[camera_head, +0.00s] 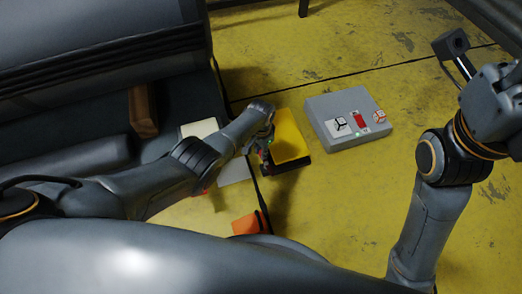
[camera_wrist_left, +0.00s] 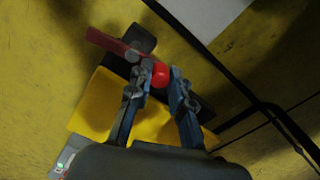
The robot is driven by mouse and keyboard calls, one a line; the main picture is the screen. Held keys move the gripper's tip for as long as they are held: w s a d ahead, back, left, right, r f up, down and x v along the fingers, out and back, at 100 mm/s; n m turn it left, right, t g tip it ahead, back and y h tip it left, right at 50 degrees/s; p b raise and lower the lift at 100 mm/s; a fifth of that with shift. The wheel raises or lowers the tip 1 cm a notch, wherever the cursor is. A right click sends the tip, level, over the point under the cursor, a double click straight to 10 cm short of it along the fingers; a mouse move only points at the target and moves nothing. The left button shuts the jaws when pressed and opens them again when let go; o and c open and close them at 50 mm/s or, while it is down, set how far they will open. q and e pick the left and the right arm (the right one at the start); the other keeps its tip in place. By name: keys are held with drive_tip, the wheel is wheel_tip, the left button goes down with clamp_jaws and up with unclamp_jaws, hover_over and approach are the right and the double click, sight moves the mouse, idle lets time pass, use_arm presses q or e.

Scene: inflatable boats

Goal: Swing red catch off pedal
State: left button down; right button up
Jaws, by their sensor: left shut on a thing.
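The pedal has a yellow plate (camera_head: 291,133) on a dark base, lying on the floor in the middle of the head view. The yellow plate also shows in the left wrist view (camera_wrist_left: 95,103). The red catch (camera_wrist_left: 113,43) is a bar at the pedal's dark end, with a rounded red knob (camera_wrist_left: 160,75). My left gripper (camera_head: 265,158) is at the pedal's left side. Its fingers (camera_wrist_left: 161,78) are shut on the red knob. The gripper mostly hides the catch in the head view. My right arm is at the right, with its fingers not clearly visible.
A grey control box (camera_head: 335,104) with a red switch and two marked buttons lies right of the pedal. A pale sheet (camera_head: 234,170) and an orange object (camera_head: 247,224) lie nearby. A dark inflatable boat (camera_head: 90,95) fills the left. A dark cable runs beside the pedal.

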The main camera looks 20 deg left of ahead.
use_arm(q)
drive_tip(key=c, duration=1.2)
unclamp_jaws()
wheel_tip(320, 180, up, 12)
